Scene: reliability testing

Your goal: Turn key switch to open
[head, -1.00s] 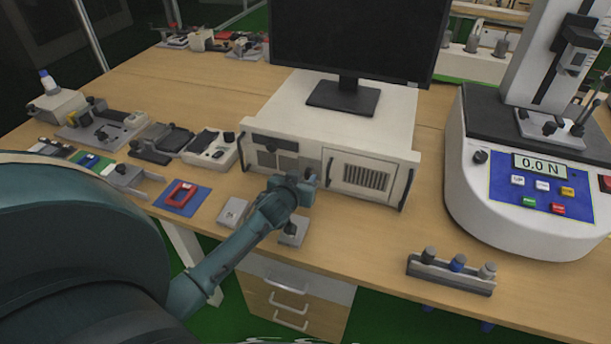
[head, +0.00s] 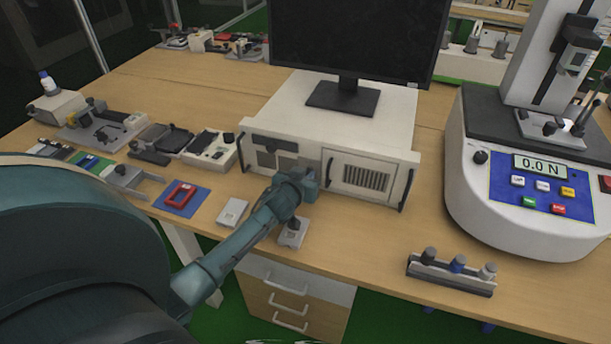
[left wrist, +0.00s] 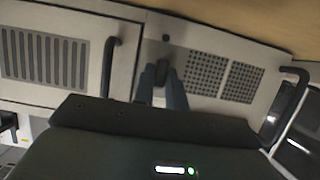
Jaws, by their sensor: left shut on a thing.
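The white rack computer (head: 388,112) stands on the bench under the monitor. My left gripper (head: 313,178) is at the middle of its front panel, between the vent grille at left and the slatted door at right. In the left wrist view the two fingers of my left gripper (left wrist: 163,82) are closed around a small dark key switch (left wrist: 163,67) on the panel. My gripper hides the key switch in the head view. How far the key is turned cannot be told. My right gripper is not in view.
A black monitor (head: 352,40) stands on the computer. A force tester (head: 480,210) reading 0.0 N is at right, with a dark rack of small knobs (head: 450,273) in front. Small fixtures and a red part on a blue mat (head: 180,197) lie at left.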

